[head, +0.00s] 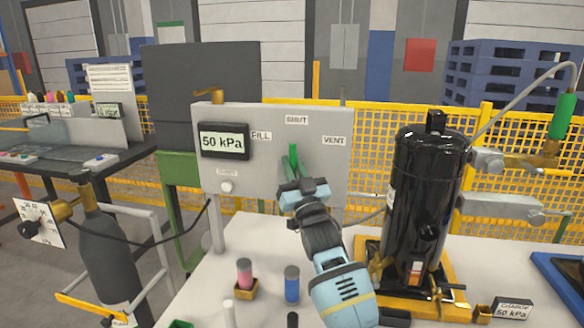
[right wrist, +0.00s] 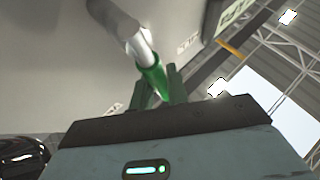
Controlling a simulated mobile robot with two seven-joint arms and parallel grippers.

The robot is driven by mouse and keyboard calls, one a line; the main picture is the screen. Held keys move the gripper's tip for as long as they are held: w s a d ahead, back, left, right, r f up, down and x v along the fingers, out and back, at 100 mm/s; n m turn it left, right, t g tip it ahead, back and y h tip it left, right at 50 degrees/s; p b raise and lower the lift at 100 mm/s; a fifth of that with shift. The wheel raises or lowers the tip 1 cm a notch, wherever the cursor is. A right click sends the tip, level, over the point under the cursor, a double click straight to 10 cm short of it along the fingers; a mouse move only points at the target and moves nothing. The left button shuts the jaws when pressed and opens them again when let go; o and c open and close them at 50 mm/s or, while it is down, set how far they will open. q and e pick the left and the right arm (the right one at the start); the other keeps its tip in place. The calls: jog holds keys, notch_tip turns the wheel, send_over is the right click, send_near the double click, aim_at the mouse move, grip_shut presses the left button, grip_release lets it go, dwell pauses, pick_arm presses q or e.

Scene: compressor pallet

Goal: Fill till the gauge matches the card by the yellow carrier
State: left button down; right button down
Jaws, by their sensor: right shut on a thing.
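The grey panel (head: 325,130) carries a display (head: 222,141) that reads 50 kPa, with FILL, SHUT and VENT labels. Its green valve lever (head: 293,157) stands roughly upright, below SHUT. My right gripper (head: 300,186) is shut on the lever; the right wrist view shows the green lever (right wrist: 152,75) between the fingers. The card (head: 513,309) reads CHARGE 50 kPa and stands at the front right, by the yellow carrier (head: 455,297). The carrier holds a black compressor (head: 408,200). Display and card show the same figure. My left gripper is not in view.
A pink vial (head: 244,272) in a small holder and a blue vial (head: 292,284) stand on the white table (head: 205,275), left of my right arm. A grey cylinder (head: 105,250) with a hose stands at left. A green-sleeved hose end (head: 563,115) hangs at upper right.

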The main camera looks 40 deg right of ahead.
jog(key=shift+r, duration=0.1)
jog(key=c, duration=1.4)
grip_release()
jog(key=shift+o, duration=0.2)
jog(key=v, duration=0.8)
jog(key=shift+b, duration=0.45)
jog(key=shift+w, duration=0.1)
